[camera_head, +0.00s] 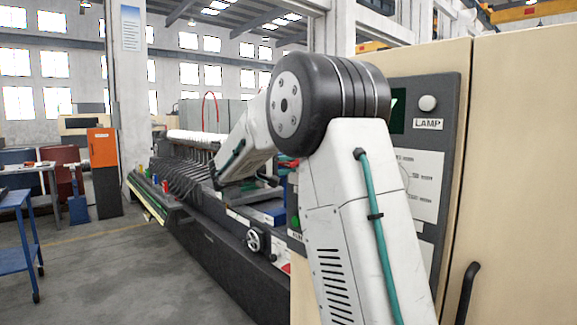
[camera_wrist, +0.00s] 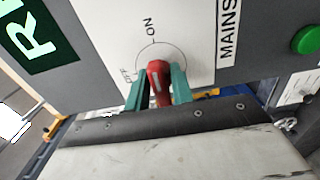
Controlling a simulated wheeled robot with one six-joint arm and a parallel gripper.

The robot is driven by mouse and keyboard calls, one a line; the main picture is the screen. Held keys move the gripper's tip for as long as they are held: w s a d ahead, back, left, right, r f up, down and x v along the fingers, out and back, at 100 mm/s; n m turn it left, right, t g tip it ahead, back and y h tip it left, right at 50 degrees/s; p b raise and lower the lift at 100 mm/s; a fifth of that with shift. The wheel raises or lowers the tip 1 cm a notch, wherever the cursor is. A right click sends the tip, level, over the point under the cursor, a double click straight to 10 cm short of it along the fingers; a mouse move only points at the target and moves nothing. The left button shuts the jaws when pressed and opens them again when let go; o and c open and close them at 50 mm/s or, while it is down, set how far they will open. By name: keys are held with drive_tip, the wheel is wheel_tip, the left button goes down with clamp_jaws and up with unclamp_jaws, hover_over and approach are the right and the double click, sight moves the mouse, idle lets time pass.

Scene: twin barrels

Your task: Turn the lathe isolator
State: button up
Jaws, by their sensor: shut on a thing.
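The lathe isolator is a red handle (camera_wrist: 157,78) on a white plate (camera_wrist: 185,30) in the wrist view. A thin circle surrounds it, with ON printed above and OFF to its left. "MAINS" is printed along the plate's right side. My gripper (camera_wrist: 158,75) has its teal fingers on both sides of the red handle and is shut on it. I cannot tell exactly which mark the handle points to. In the head view my arm hides the isolator and my gripper.
A green button (camera_wrist: 305,40) sits right of the plate, and a dark green lettered display (camera_wrist: 38,32) to the left. In the head view, a grey panel (camera_head: 453,100) carries a white LAMP button (camera_head: 428,103). A handwheel (camera_head: 255,240) stands out from the lathe. Open floor lies at left.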

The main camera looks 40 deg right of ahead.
drive_tip(key=shift+f, duration=0.1)
drive_tip(key=o, duration=0.8)
drive_tip(key=shift+w+a, duration=0.15)
drive_tip(key=shift+a, duration=1.85)
drive_tip(key=shift+w+a, duration=0.1)
drive_tip(key=shift+a, duration=1.85)
drive_tip(key=s+a+f+n+g+y, duration=0.1)
drive_tip(key=s+a+f+y, duration=0.2)
drive_tip(key=s+f, duration=0.3)
drive_tip(key=s+a+f+g+y, duration=0.1)
drive_tip(key=s+a+f+y, duration=0.1)
drive_tip(key=s+f+y, duration=0.25)
drive_tip(key=s+a+f+t+y, duration=0.1)
drive_tip(key=s+a+f+y, duration=0.1)
drive_tip(key=s+a, duration=0.5)
drive_tip(key=s+a+f+t+y, duration=0.1)
drive_tip(key=s+a+f+y, duration=0.1)
drive_tip(key=s+a+y, duration=0.3)
drive_tip(key=s+a+f+t+y, duration=0.2)
drive_tip(key=s+a+y, duration=0.1)
drive_tip(key=s+a, duration=0.6)
drive_tip(key=shift+s+a+f+y, duration=0.1)
drive_tip(key=shift+s+f+y, duration=0.05)
drive_tip(key=shift+s, duration=0.85)
drive_tip(key=shift+s+f+y, duration=0.1)
drive_tip(key=shift+s, duration=0.85)
